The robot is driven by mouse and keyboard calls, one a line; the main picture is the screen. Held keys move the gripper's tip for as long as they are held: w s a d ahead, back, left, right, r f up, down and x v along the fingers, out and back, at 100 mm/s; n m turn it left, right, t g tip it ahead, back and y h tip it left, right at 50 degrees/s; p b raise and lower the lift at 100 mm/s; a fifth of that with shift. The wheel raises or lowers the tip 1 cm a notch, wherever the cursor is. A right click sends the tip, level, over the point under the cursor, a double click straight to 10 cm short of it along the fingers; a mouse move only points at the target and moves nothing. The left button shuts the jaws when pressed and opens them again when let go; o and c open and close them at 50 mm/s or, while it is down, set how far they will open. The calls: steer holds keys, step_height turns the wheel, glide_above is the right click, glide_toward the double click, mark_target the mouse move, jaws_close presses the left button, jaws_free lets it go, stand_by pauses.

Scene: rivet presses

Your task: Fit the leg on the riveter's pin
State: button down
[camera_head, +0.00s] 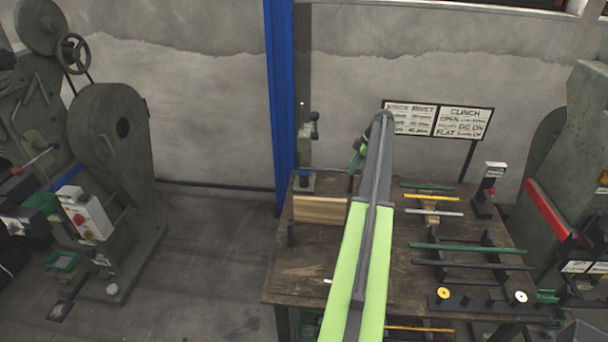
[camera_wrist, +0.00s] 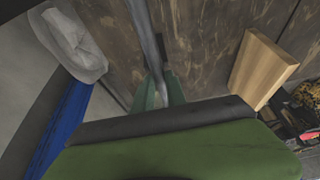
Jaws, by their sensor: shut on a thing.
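My gripper (camera_wrist: 158,92) is shut on a slim grey bar, taken to be the leg (camera_wrist: 144,35), which runs up between the green fingers in the wrist view. In the head view my gripper (camera_head: 356,158) is small and partly hidden by my arm, above the back of the bench; the leg cannot be made out there. A small upright press (camera_head: 306,150), apparently the riveter, stands at the bench's back left corner, left of my gripper and apart from it. Its pin is too small to tell.
A wooden board (camera_head: 320,210) stands on the bench (camera_head: 300,265); it also shows in the wrist view (camera_wrist: 262,65). A blue post (camera_head: 281,100) rises behind the riveter. Several coloured bars (camera_head: 465,249) lie at right, near a small black-and-white press (camera_head: 488,190). The bench's front left is mostly clear.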

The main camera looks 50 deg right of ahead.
steer(key=shift+r+p, duration=1.05)
steer(key=shift+r, duration=0.15)
steer(key=c, duration=1.3)
jaws_free()
